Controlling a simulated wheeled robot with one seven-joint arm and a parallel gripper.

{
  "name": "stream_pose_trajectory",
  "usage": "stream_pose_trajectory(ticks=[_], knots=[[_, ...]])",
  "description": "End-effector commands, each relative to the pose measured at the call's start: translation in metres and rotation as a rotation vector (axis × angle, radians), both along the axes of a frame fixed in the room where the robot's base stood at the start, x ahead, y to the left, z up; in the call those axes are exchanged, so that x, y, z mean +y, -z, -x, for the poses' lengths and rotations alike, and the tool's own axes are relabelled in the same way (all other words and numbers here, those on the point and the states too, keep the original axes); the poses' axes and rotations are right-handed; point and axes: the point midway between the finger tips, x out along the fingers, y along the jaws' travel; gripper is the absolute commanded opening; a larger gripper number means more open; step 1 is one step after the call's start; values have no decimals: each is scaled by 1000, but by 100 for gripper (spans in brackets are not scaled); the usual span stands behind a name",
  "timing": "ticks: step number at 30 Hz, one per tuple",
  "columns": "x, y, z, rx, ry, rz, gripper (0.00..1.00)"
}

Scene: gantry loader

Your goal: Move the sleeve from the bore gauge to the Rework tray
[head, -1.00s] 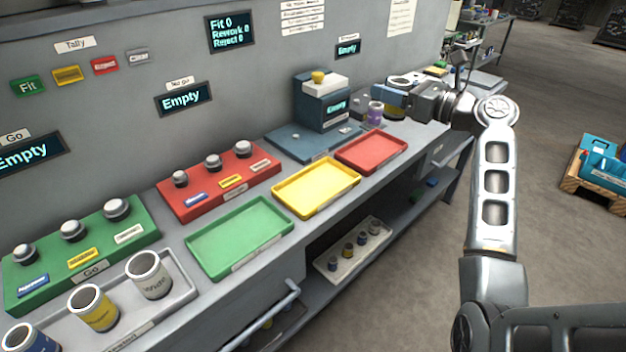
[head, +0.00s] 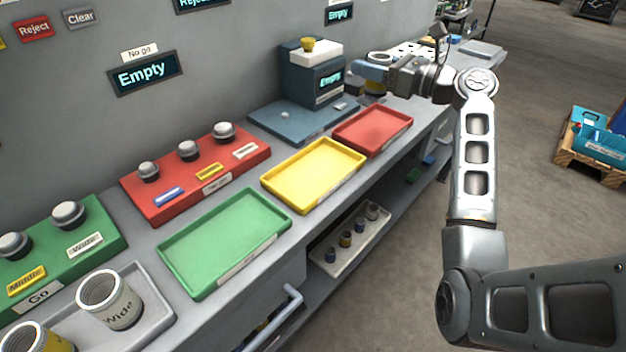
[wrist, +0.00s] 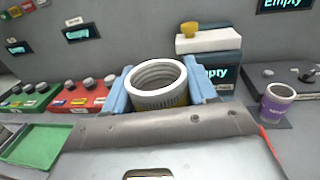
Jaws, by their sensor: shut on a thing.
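My gripper (wrist: 160,88) has its blue fingers shut on a grey-rimmed sleeve (wrist: 158,77) with a ribbed inside and a yellow band. In the head view the gripper (head: 376,72) holds the sleeve upright above the far part of the bench. The blue device with a yellow knob and a display reading Empty (head: 312,82) looks like the bore gauge; it stands left of the gripper. The yellow tray (head: 313,176), taken as the Rework tray by its colour, is empty, nearer and left of the gripper. Its label is too small to read.
An empty red tray (head: 373,127) lies beyond the yellow one, and an empty green tray (head: 225,242) nearer. A red No go block (head: 190,178) with several plugs lies behind them. A purple cup (wrist: 278,103) stands right of the gripper. Open floor lies right of the bench.

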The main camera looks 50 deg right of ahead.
Motion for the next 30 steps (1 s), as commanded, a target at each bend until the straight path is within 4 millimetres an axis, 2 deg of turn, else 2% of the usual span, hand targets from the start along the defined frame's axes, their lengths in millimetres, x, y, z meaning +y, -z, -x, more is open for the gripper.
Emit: stream_pose_trajectory(ticks=[3,11,24,30], knots=[[0,20,0,-2,0,1,11],[7,36,0,0,-1,0,11],[91,85,5,1,-2,-1,11],[114,98,6,-1,-1,0,11]])
